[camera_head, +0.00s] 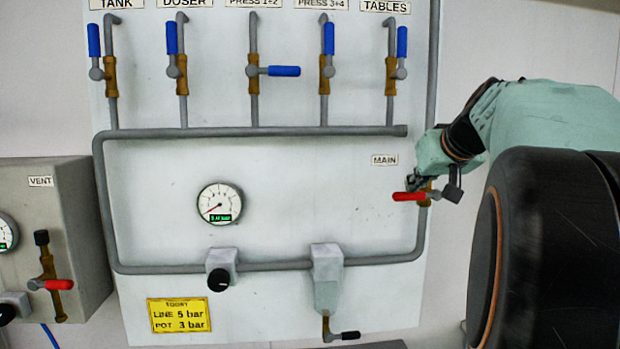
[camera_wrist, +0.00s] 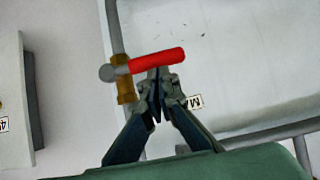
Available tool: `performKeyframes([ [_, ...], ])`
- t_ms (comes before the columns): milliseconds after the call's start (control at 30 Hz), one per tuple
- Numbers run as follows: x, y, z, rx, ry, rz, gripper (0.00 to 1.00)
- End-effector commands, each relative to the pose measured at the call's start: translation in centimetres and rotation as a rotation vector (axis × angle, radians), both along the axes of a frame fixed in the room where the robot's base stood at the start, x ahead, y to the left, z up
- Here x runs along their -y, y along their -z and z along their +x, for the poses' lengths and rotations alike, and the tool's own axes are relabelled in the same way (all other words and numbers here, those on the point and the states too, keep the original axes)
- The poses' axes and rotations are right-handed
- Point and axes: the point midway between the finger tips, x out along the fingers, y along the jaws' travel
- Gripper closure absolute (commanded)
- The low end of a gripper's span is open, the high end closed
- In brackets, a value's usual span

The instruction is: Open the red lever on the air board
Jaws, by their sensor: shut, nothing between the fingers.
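The red lever (camera_head: 408,196) is on the brass MAIN valve at the right side of the white air board (camera_head: 290,180). It lies across the vertical grey pipe, its handle pointing left. In the wrist view the red lever (camera_wrist: 157,61) runs from the round grey hub on the brass valve body (camera_wrist: 125,92) to the right. My gripper (camera_head: 413,183) is at the lever. In the wrist view my gripper (camera_wrist: 156,85) has its fingertips together just beside the lever's handle, with nothing held between them. Whether the tips touch the handle, I cannot tell.
Several blue-handled valves, such as the TANK one (camera_head: 94,41), line the board's top. A gauge (camera_head: 220,204), a black knob (camera_head: 218,279) and a black-handled drain (camera_head: 344,336) sit lower. A grey VENT box (camera_head: 75,220) with another red lever (camera_head: 52,284) stands at left.

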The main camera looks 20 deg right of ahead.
Motion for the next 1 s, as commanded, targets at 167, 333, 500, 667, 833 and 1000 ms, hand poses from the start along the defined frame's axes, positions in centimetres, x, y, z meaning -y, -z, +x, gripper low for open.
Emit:
performKeyframes([
  [167,0.07,0.07,-0.05,0.001,0.000,0.000,1.00],
  [333,0.04,0.07,-0.05,0.000,0.000,0.000,1.00],
  [500,-0.01,0.29,-0.02,-0.003,0.000,-0.013,1.00],
  [667,-0.08,0.59,0.04,-0.011,-0.002,-0.048,1.00],
  [833,-0.05,0.68,0.02,-0.016,-0.002,-0.071,1.00],
  [1000,-0.04,0.89,0.00,-0.022,-0.002,-0.097,1.00],
])
